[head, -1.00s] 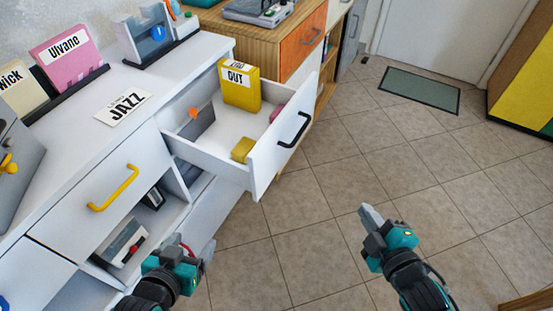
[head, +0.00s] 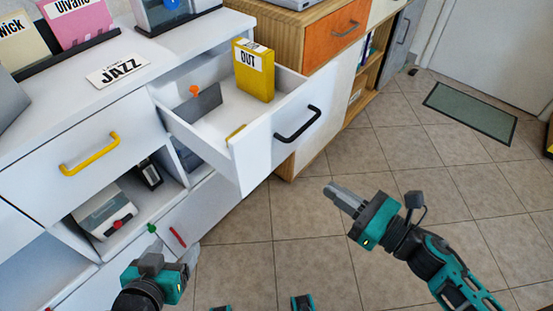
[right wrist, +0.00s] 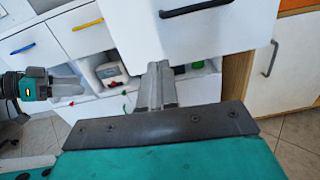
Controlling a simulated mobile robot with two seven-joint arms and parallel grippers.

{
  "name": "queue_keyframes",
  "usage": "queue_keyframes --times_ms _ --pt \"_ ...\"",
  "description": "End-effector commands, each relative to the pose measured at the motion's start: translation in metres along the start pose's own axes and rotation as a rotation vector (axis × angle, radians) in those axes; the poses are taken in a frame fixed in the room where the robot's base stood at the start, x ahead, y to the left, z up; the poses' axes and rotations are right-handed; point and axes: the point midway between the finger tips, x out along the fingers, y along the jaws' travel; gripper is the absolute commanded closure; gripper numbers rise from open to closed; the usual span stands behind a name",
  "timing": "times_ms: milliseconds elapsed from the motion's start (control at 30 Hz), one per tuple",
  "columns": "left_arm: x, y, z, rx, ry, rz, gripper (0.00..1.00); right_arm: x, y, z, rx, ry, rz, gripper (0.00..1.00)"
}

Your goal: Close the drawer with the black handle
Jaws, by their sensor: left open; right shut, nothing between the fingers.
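The drawer with the black handle (head: 236,153) is pulled out of the white cabinet in the head view. A yellow "OUT" box (head: 254,72), a grey divider and smaller items are inside it. Its black handle (head: 297,125) is on the front panel and also shows at the top of the right wrist view (right wrist: 195,8). My right gripper (head: 343,198) is shut and empty, in front of the drawer and below and right of the handle, apart from it. My left gripper (head: 190,262) is open and empty, low by the cabinet's lower front.
A drawer with a yellow handle (head: 90,154) is shut at the left. Open shelves below hold a grey-white device (head: 103,212). A wooden cabinet with an orange drawer (head: 334,34) stands behind. The tiled floor at the right is clear up to a green mat (head: 470,112).

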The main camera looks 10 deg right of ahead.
Motion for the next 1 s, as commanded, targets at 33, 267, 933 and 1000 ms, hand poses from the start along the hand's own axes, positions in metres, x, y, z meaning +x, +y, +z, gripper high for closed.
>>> queue_keyframes --times_ms 33,267,933,1000 --pt "0.001 0.000 -0.001 0.001 0.006 0.001 0.28 0.000 0.001 -0.002 -0.030 0.002 0.009 1.00" --pt "0.001 0.000 -0.004 0.001 0.010 0.001 0.28 0.014 0.002 -0.001 -0.062 0.000 0.021 1.00" --pt "-0.002 0.000 -0.001 0.001 0.000 0.001 0.28 0.131 0.004 -0.002 -0.057 0.002 0.018 1.00" --pt "-0.002 0.000 -0.001 0.001 -0.001 0.001 0.28 0.136 0.004 -0.003 -0.056 0.003 0.018 1.00"
